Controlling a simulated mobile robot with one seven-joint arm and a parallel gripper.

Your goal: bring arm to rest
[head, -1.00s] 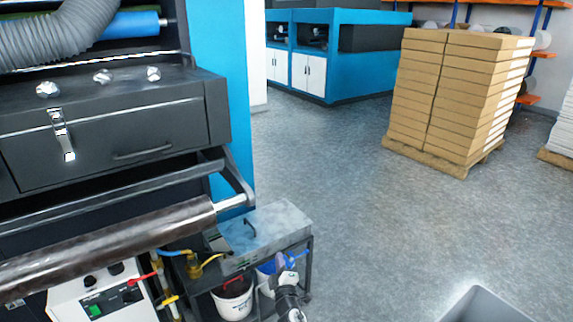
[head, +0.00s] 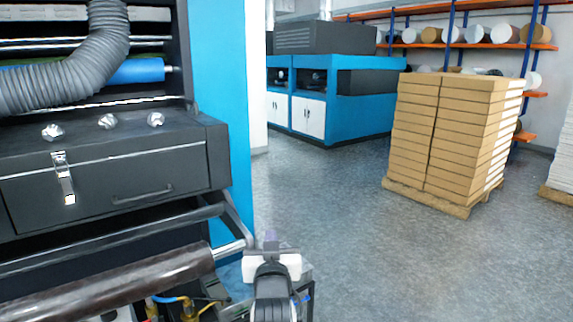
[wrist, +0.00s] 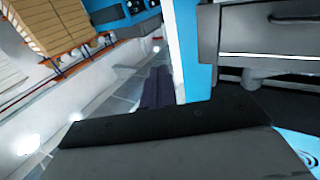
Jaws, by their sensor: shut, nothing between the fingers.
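My gripper (head: 270,241) shows at the bottom middle of the head view, at the end of my raised arm. It is shut and empty. It is in front of the right end of the dark roller (head: 120,284) and the blue machine side panel (head: 222,110). In the wrist view the shut fingers (wrist: 158,88) point away over the floor, beside the blue panel. Whether the gripper touches anything is not clear, but no contact shows.
The dark laminating machine (head: 110,170) fills the left side. A pallet stack of cardboard boxes (head: 455,135) stands at right. Blue cabinets (head: 350,105) and an orange shelf with rolls (head: 480,45) are behind.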

